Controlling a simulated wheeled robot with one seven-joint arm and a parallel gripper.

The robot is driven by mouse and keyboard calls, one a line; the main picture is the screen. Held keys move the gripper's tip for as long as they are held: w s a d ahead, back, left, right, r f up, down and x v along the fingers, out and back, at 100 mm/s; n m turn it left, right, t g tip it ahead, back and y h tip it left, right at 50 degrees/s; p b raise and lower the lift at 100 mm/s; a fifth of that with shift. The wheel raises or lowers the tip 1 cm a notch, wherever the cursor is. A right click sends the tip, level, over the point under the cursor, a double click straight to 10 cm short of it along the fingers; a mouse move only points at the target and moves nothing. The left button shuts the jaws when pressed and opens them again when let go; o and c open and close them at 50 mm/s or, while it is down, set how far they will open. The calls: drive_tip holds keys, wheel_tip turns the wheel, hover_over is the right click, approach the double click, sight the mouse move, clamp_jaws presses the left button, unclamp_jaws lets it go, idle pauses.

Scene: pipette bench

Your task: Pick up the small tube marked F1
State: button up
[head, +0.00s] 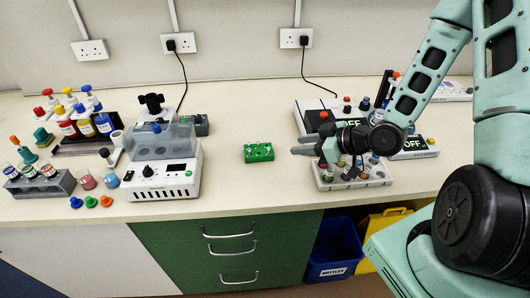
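No marking F1 is readable at this size, so I cannot tell which tube it is. Small tubes with coloured tops stand in a pale rack (375,180) on the right part of the bench, partly hidden by my arm. A small green rack (258,153) lies on the bench left of my gripper; its contents are too small to make out. My gripper (301,145) points left, above the bench between the green rack and the pale rack. Its two grey fingers look apart, with nothing seen between them.
A white machine with a clear lid (165,180) stands left of the green rack. Bottles and a grey tube rack (40,186) are at far left. The bench around the green rack is clear. A blue bin (335,250) is below.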

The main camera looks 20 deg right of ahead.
drive_tip(key=b, duration=0.2)
approach(251, 151)
drive_tip(key=shift+w+a+f, duration=0.1)
drive_tip(key=shift+w+a, duration=0.45)
drive_tip(key=shift+w, duration=0.25)
drive_tip(key=shift+f+p+x, duration=0.15)
drive_tip(key=shift+p+x, duration=0.5)
drive_tip(key=shift+x, duration=0.95)
drive_tip(key=shift+f+p+x, duration=0.15)
drive_tip(key=shift+p+x, duration=0.45)
drive_tip(key=shift+x, duration=1)
drive_tip(key=shift+s+d, duration=0.1)
clamp_jaws()
